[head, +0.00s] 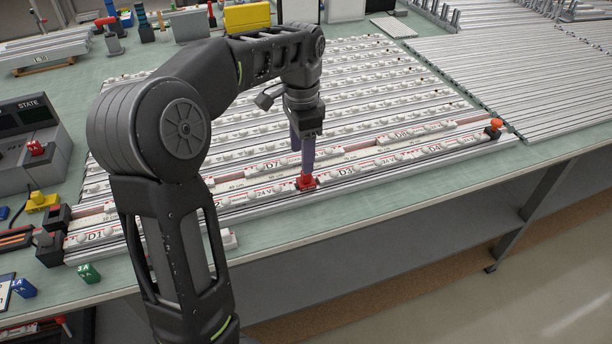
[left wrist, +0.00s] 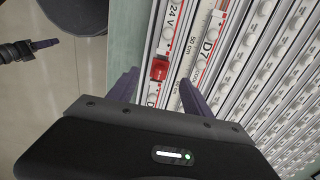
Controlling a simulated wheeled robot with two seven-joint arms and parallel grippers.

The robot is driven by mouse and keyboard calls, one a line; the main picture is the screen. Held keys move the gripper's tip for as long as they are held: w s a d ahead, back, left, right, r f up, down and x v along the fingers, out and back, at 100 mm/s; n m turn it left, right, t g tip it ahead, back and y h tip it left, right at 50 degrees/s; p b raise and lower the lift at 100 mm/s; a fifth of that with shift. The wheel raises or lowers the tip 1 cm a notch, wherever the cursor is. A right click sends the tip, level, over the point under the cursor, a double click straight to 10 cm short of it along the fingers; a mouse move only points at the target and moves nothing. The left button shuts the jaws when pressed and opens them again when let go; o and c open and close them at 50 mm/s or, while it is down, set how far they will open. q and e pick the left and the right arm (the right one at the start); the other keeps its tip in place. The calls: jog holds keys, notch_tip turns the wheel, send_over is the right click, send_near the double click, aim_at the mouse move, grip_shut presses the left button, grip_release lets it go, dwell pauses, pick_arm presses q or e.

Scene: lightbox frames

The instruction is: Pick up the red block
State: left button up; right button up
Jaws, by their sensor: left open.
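The red block (head: 306,183) sits on the front rail of the lightbox frames, beside the strip marked D3. In the left wrist view the red block (left wrist: 159,70) lies between the lines of my two fingers, a little past their tips, with a gap on each side. My left gripper (head: 307,168) points down just above the block. It is open and empty, and its fingers (left wrist: 158,80) show as two purple bars. One finger partly hides the other in the head view.
Rows of white lamp strips and rails (head: 400,100) fill the table around the block. An orange clamp (head: 494,126) stands at the right end of the front rail. A grey STATE device (head: 30,125) and small coloured blocks lie at the left. The table's front edge (head: 400,190) is close.

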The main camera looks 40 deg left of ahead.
aim_at(306, 178)
pick_arm(q)
jog(key=shift+w+f, duration=0.1)
jog(key=shift+f, duration=1.25)
jog(key=shift+f, duration=0.1)
jog(key=f, duration=0.2)
jog(key=f+p, duration=0.1)
jog(key=f, duration=0.2)
jog(key=shift+w+d, duration=0.1)
jog(key=shift+w, duration=0.1)
jog(key=shift+c, duration=0.5)
grip_shut()
